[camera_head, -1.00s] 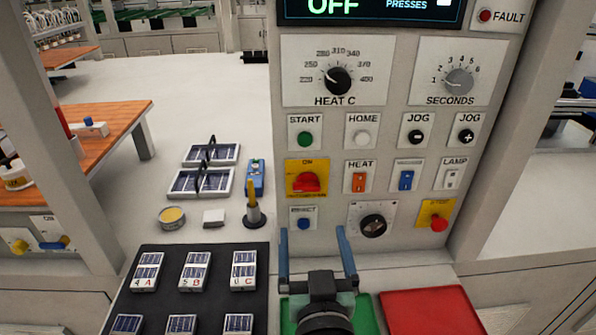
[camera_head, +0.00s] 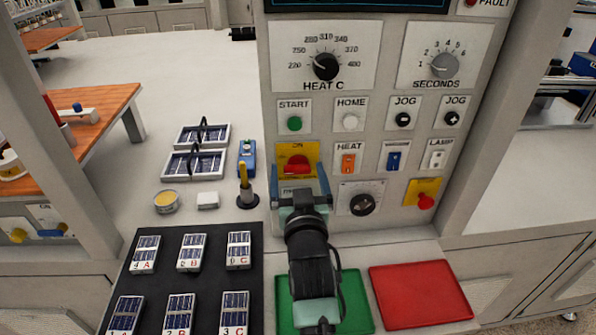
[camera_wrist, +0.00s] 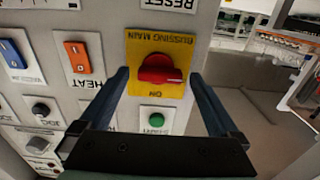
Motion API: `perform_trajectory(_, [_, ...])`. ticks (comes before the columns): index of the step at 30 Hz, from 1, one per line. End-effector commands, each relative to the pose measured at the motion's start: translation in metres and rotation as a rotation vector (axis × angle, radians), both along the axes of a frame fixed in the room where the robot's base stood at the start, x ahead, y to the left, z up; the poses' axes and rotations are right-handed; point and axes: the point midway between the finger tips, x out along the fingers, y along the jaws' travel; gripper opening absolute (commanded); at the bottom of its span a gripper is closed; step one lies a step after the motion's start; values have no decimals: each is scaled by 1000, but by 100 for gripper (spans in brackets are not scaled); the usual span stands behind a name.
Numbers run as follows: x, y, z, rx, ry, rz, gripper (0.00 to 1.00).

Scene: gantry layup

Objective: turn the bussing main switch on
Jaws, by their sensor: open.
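The bussing main switch (camera_head: 298,165) is a red rotary knob on a yellow plate on the upright control panel. In the wrist view the red knob (camera_wrist: 161,69) lies between my two blue fingers, and its plate reads BUSSING MAIN and ON. The knob's grip bar runs roughly across the plate. My gripper (camera_head: 301,176) is open in front of the plate and covers its lower part in the head view. In the wrist view my gripper's fingers (camera_wrist: 162,80) stand either side of the knob; I cannot tell whether they touch it.
The panel also carries a green START button (camera_head: 294,124), an orange HEAT switch (camera_head: 348,161), a black dial (camera_head: 362,204) and a red button (camera_head: 425,201). Below are a green mat (camera_head: 352,290), a red mat (camera_head: 425,293) and a black tray (camera_head: 212,281) with several solar cells.

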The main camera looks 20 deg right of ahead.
Motion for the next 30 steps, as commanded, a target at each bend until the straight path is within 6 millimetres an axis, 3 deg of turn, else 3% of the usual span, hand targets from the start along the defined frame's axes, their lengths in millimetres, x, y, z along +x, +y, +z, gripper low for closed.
perform_trajectory(8, [1, 0, 0, 0, -1, 0, 98])
perform_trajectory(22, [1, 0, 0, 0, 0, 0, 15])
perform_trajectory(30, [1, 0, 0, 22, -6, 0, 12])
